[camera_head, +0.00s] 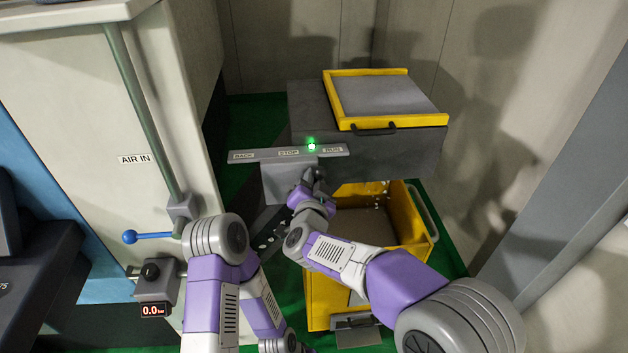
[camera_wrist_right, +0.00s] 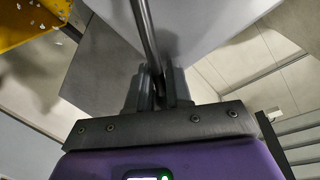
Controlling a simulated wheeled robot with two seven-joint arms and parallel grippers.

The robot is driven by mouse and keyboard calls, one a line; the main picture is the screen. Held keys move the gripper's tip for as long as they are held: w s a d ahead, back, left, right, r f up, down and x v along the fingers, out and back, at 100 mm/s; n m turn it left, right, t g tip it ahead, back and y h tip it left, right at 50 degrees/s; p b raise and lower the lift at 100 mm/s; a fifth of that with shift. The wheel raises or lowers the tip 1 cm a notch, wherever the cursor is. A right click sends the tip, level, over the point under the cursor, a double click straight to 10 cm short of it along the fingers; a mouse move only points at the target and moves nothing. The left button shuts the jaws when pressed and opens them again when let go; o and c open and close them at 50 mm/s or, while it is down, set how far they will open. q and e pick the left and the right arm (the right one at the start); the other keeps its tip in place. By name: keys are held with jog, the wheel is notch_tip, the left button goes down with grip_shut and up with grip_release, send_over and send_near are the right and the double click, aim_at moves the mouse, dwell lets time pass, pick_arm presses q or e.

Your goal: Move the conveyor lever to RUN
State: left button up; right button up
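The lever plate (camera_head: 262,154) carries the labels BACK, STOP and RUN from left to right on the conveyor housing. A green lamp (camera_head: 311,143) glows above it, between STOP and RUN. My right gripper (camera_head: 308,178) is just below the plate, under the STOP to RUN stretch, and largely hides the lever in the head view. In the right wrist view, the lever is a dark rod (camera_wrist_right: 145,30) running down between the two fingers of my right gripper (camera_wrist_right: 158,88), which appear closed around it. My left arm is folded at the lower left, its gripper out of view.
A yellow bin (camera_head: 415,215) with a grey handle stands below the housing. A yellow-framed lid (camera_head: 385,95) tops the housing. At left are a white cabinet (camera_head: 90,90), a blue-knobbed valve handle (camera_head: 130,237) and a gauge reading 0.0 bar (camera_head: 153,310).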

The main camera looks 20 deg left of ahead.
jog(key=shift+o, duration=0.4)
jog(key=shift+w+d+r, duration=0.15)
jog(key=shift+d+r, duration=0.1)
jog(key=shift+r, duration=0.15)
jog(key=shift+f, duration=0.15)
jog(key=shift+f, duration=0.15)
jog(key=shift+s, duration=0.35)
jog(key=v, duration=0.7)
